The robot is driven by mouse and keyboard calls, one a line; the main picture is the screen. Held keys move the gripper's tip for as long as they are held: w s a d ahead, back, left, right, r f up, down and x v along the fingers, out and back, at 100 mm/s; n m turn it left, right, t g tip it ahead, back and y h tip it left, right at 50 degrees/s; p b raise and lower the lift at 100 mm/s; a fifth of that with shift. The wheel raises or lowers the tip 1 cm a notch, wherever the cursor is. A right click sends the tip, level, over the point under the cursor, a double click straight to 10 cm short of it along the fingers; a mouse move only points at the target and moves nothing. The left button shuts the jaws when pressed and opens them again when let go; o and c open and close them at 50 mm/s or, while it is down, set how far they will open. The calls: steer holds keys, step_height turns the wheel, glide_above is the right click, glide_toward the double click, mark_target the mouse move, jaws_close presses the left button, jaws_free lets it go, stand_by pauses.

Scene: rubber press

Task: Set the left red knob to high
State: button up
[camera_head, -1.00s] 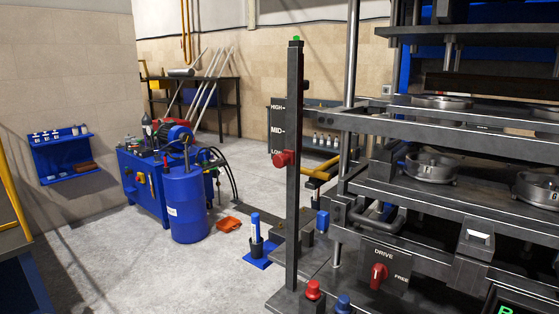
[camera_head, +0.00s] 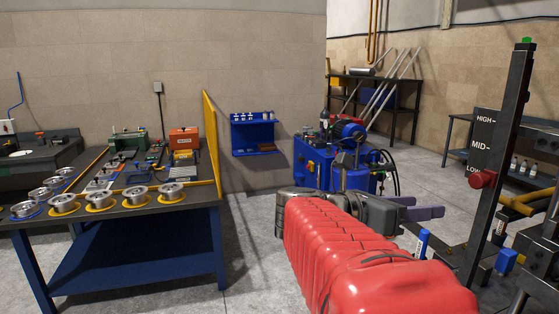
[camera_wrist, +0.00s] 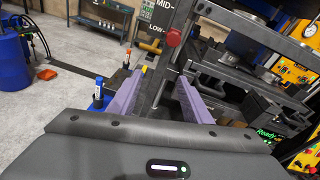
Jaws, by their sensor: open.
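The left red knob (camera_head: 483,179) sits on the dark upright post (camera_head: 500,140), level with the LOW mark on the plate (camera_head: 482,145) lettered HIGH, MID and LOW. In the wrist view the knob (camera_wrist: 173,38) is beyond the fingertips and above them in the picture. My gripper (camera_head: 423,207) is left of the post in the head view, below the knob's height in the picture. Its purple fingers show spread apart with nothing between them in the wrist view (camera_wrist: 162,85). They do not touch the knob.
A yellow handle (camera_head: 525,203) sits right of the post. The press (camera_wrist: 240,60) fills the right of the wrist view. A table with metal rings (camera_head: 150,208) stands left.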

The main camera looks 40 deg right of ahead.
mark_target(475, 180)
steer(key=shift+n+g+h, duration=0.7)
steer(key=shift+n, duration=0.1)
steer(key=d+r, duration=0.1)
steer(key=r, duration=0.1)
steer(key=s+d+r, duration=0.1)
steer(key=shift+s+d+r, duration=0.1)
steer(key=shift+r, duration=0.25)
steer(key=shift+x, duration=6.85)
steer(key=shift+s, duration=0.1)
steer(key=shift+c, duration=0.2)
jaws_close()
